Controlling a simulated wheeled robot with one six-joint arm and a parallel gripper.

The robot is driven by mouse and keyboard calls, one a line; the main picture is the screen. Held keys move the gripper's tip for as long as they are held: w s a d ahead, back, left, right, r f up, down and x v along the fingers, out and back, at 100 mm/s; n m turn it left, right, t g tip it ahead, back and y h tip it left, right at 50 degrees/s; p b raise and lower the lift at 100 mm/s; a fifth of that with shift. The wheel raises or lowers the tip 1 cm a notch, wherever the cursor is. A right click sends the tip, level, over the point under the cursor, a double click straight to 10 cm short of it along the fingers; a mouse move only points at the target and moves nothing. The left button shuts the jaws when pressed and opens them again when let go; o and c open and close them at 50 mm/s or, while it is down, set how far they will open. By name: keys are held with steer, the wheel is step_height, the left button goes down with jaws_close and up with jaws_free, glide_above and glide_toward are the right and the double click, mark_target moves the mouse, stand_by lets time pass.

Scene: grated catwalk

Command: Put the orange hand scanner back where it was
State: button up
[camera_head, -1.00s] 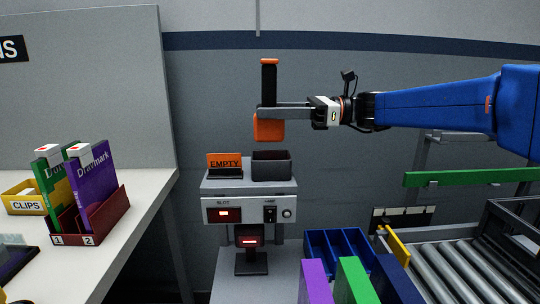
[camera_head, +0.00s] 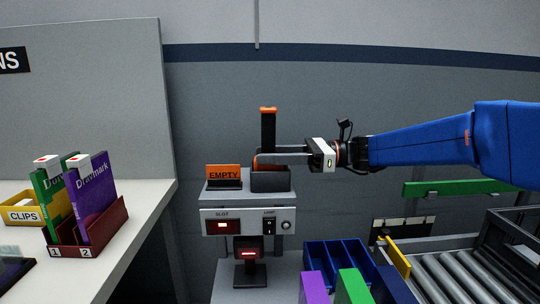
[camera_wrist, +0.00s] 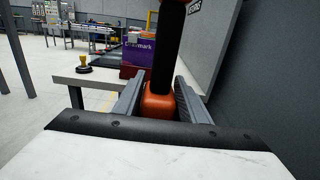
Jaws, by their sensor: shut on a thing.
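The orange hand scanner has a black handle with an orange end cap (camera_head: 268,128). My gripper (camera_head: 262,156) is shut on it and holds it upright, handle up. Its orange head is mostly hidden inside or behind the dark grey open-topped holder (camera_head: 271,181) on top of the grey stand. Whether it touches the holder's bottom I cannot tell. In the wrist view the scanner's orange body (camera_wrist: 158,101) sits between the two grey fingers.
An orange EMPTY sign (camera_head: 223,172) stands just left of the holder. Below are a SLOT and LAMP panel (camera_head: 248,222) and a red-lit device (camera_head: 248,252). A blue divided bin (camera_head: 340,254) and roller conveyor (camera_head: 470,262) are at right, a table with book boxes at left.

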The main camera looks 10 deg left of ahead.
steer(key=shift+f, duration=0.25)
steer(key=o, duration=1.2)
steer(key=shift+r, duration=0.1)
steer(key=shift+r, duration=0.25)
steer(key=v, duration=1.2)
steer(key=shift+f, duration=0.1)
steer(key=shift+s, duration=0.15)
